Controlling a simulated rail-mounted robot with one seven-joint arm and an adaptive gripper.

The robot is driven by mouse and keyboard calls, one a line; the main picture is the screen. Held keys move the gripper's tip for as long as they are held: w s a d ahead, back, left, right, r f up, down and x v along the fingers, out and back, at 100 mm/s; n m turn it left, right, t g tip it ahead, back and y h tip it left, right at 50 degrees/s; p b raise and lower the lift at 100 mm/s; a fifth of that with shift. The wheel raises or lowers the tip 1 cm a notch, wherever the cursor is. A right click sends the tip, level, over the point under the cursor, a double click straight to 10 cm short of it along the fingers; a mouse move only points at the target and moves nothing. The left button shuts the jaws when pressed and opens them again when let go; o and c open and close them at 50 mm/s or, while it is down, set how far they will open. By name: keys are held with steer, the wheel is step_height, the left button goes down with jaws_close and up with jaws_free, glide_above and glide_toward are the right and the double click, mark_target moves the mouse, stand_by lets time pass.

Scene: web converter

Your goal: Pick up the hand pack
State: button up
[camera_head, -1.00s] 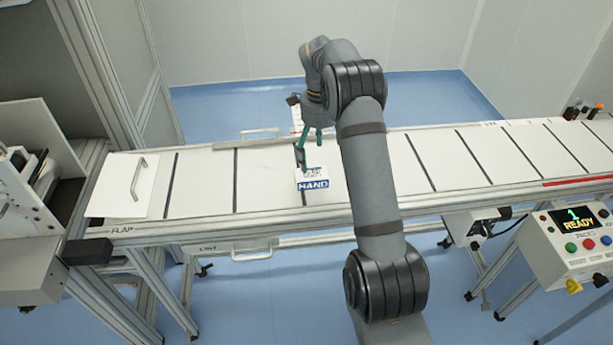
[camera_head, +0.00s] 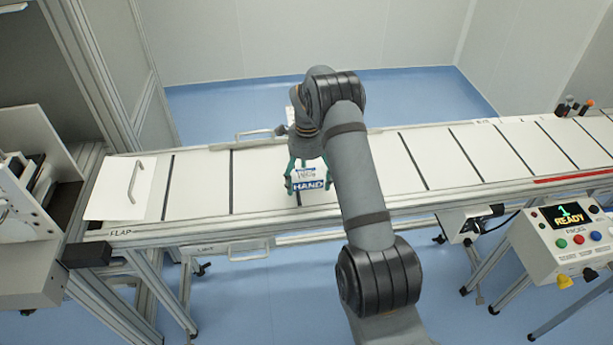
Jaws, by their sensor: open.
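The hand pack (camera_head: 308,185) is a small white and blue pack marked "HAND". It lies on the white conveyor (camera_head: 202,184), left of my arm's forearm. My gripper (camera_head: 307,186) is green and open, with one finger at the left side of the pack and the other at its right side near my arm. The fingers are around the pack or just above it; I cannot tell whether they touch it. The gripper's palm and wrist hide the area behind the pack.
A white flap panel with a handle (camera_head: 128,187) covers the conveyor's left end. A control box (camera_head: 567,236) with a "1 READY" display stands at the right. White machinery (camera_head: 35,150) is at the far left. The conveyor is clear on both sides of the pack.

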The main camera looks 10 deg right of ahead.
steer(key=c, duration=0.3)
steer(key=c, duration=1.1)
